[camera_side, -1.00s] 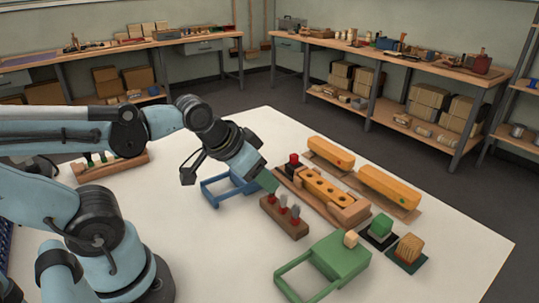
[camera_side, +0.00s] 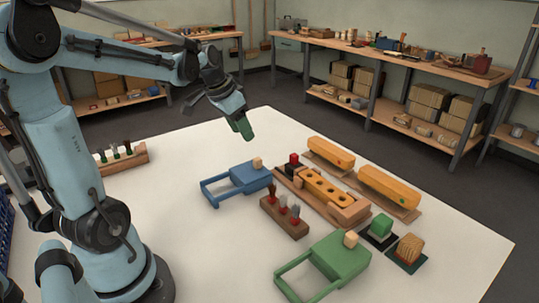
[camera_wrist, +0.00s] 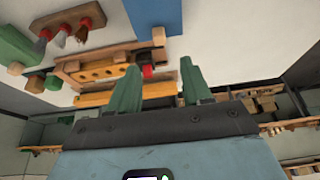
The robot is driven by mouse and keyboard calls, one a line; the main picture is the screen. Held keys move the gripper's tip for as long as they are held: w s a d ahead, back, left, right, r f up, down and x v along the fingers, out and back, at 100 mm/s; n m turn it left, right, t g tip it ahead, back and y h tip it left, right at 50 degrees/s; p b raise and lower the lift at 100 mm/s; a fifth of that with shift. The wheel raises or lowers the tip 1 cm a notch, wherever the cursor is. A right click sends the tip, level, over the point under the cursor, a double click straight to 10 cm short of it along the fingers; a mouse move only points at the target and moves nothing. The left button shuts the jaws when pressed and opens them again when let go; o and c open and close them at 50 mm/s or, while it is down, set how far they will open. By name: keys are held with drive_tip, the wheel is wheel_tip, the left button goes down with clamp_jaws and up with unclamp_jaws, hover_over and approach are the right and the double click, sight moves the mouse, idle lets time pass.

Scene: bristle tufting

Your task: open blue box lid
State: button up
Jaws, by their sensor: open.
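The blue box (camera_side: 250,176) sits on the white table, left of centre, with a small pale wooden knob (camera_side: 257,162) on its top and a blue open frame (camera_side: 216,188) at its left. Its lid looks closed. In the wrist view the blue box (camera_wrist: 153,12) shows at the top edge, partly cut off, with its knob (camera_wrist: 158,36). My gripper (camera_side: 247,134) is raised above and behind the box, clear of it. In the wrist view its two green fingers (camera_wrist: 158,80) stand apart with nothing between them.
A green box (camera_side: 345,255) with a like knob and frame stands at the front. A rack of brushes (camera_side: 284,217), a wooden block with holes (camera_side: 325,190) and two yellow bars (camera_side: 388,186) lie to the right. Another rack (camera_side: 122,156) is at the left.

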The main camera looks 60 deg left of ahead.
sight(257, 159)
drive_tip(key=x, duration=1.1)
clamp_jaws()
